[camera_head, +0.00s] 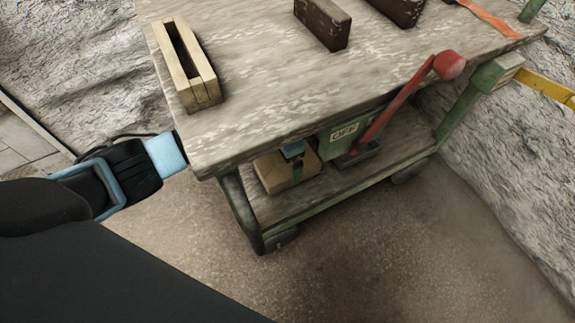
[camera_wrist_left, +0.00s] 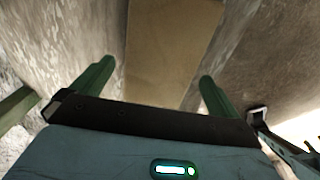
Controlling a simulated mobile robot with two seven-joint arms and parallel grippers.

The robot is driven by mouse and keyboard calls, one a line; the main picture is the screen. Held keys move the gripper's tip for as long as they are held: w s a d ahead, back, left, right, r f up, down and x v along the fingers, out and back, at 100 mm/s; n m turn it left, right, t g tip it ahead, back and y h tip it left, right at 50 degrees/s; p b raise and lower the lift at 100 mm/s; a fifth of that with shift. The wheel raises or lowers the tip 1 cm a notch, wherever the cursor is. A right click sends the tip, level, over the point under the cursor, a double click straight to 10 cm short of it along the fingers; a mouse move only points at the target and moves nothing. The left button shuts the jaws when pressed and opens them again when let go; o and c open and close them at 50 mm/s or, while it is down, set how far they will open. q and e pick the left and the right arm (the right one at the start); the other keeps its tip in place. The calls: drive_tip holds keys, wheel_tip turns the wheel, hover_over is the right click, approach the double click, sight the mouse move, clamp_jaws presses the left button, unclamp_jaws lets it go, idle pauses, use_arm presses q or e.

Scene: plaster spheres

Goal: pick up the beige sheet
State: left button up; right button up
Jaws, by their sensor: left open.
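The beige sheet (camera_wrist_left: 172,40) is a flat, tan panel in the left wrist view, running away from me between my fingers. In the head view, a beige, block-like thing (camera_head: 272,179) on the cart's lower shelf seems to be the same. My left gripper (camera_wrist_left: 157,72) is open, its two green fingers apart on either side of the sheet, with no clear contact. In the head view, my left arm passes behind the tabletop corner, and a small blue part of my gripper shows over the beige thing. My right gripper is out of view.
The worn tabletop (camera_head: 250,100) overhangs the lower shelf (camera_head: 330,190). A slotted wooden block (camera_head: 205,93) and dark blocks (camera_head: 322,24) stand on top. Floor in front is clear.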

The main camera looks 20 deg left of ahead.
sight(285, 165)
use_arm(q)
wheel_tip(285, 165, down, 5)
drive_tip(key=shift+f+b, duration=0.1)
drive_tip(key=shift+b, duration=1.1)
drive_tip(key=c, duration=0.9)
